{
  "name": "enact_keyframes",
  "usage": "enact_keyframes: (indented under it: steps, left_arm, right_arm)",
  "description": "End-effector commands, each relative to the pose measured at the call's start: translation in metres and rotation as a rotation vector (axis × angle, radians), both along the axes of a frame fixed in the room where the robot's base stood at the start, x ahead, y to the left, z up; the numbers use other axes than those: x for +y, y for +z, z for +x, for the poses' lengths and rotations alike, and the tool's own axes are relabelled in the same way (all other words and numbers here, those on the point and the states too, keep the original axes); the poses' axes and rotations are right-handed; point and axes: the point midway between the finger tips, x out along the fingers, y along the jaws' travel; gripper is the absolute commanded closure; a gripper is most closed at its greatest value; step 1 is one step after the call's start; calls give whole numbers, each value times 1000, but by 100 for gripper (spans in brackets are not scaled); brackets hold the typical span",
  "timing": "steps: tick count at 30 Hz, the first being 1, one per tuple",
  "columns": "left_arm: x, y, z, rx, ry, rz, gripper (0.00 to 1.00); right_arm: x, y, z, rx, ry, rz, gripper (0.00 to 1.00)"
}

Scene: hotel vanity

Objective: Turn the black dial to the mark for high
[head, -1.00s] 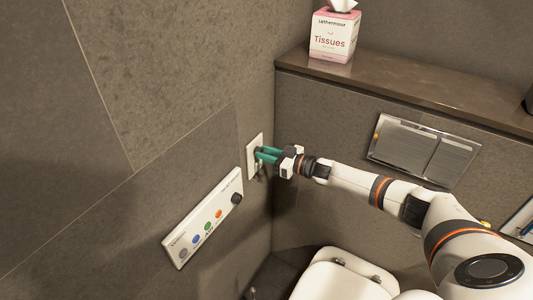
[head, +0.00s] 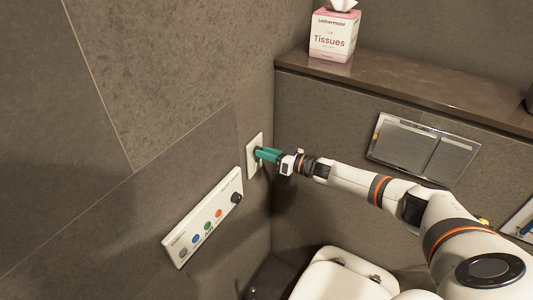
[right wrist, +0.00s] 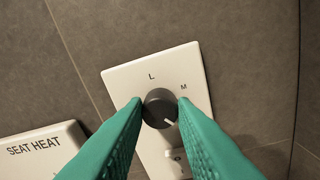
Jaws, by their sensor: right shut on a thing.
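The black dial (right wrist: 159,108) sits on a white wall plate (right wrist: 152,77), which also shows in the head view (head: 251,165). In the right wrist view the plate has an L above the dial and an M to its upper right. The dial's white pointer line is at its lower right. A small detail below, near the right finger, is partly hidden and I cannot read it. I see no H mark. My right gripper (right wrist: 160,103) has its teal fingers shut on the dial, one each side; in the head view the gripper (head: 261,154) hides the dial. My left gripper is out of view.
A long white panel (head: 188,229) with coloured buttons and a black knob (head: 236,198) is on the left wall, close to the plate. A tissue box (head: 334,35) stands on the shelf (head: 420,92). A metal flush plate (head: 402,146) and a white toilet (head: 338,280) are nearby.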

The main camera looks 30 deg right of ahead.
Motion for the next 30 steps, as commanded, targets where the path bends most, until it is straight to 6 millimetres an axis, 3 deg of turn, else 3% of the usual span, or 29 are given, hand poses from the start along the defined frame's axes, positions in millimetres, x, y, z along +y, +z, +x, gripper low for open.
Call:
enact_keyframes:
  steps: [1, 2, 6, 17, 30]
  left_arm:
    - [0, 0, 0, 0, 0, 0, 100]
    - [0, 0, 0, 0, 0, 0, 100]
    - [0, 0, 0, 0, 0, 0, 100]
    - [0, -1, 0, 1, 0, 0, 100]
    - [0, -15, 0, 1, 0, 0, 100]
  right_arm:
    - [0, -2, -1, 4, 1, 0, 99]
    - [0, -2, -1, 4, 1, 0, 73]
    - [0, -1, -1, 2, 1, 0, 54]
    - [-5, -2, -6, 3, -1, -1, 54]
    - [-52, 1, -77, 5, 0, -2, 54]
